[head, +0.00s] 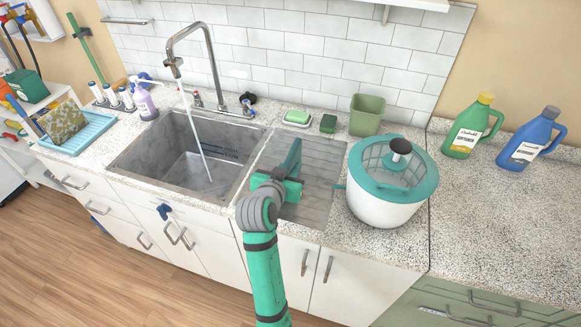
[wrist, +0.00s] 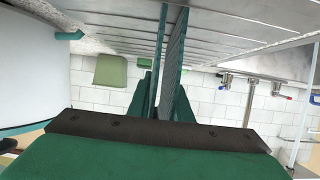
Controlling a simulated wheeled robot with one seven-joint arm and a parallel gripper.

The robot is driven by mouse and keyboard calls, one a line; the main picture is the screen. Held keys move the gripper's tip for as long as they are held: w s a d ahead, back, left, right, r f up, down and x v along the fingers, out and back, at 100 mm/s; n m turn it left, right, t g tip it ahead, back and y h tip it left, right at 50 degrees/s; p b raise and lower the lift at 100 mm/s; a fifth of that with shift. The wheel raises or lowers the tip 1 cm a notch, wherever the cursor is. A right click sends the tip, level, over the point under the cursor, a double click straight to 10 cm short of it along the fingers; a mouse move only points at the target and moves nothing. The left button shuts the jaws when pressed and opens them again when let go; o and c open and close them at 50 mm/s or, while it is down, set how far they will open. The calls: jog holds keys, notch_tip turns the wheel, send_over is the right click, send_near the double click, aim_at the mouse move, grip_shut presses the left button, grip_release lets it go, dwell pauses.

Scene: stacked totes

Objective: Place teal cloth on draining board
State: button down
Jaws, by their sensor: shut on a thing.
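The teal cloth (head: 293,156) shows as a thin upright strip over the grooved draining board (head: 325,160) in the head view. In the wrist view the cloth (wrist: 176,60) is seen nearly edge-on, reaching from between my fingers towards the grooved board (wrist: 225,35). My gripper (head: 281,182) is shut on the cloth, above the left part of the board. Its fingers also show in the wrist view (wrist: 162,100). I cannot tell whether the cloth's far edge touches the board.
The sink (head: 180,150), with its tap (head: 205,60) running, lies left of the board. A teal-lidded white salad spinner (head: 390,195) stands close on the right. A soap dish (head: 298,118), green sponge (head: 328,123) and green container (head: 367,114) stand behind. The board's right part is bare.

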jog(key=shift+f, duration=0.1)
jog(key=c, duration=1.6)
grip_release()
jog(key=shift+r, duration=0.2)
jog(key=v, duration=1.2)
jog(key=shift+f, duration=0.1)
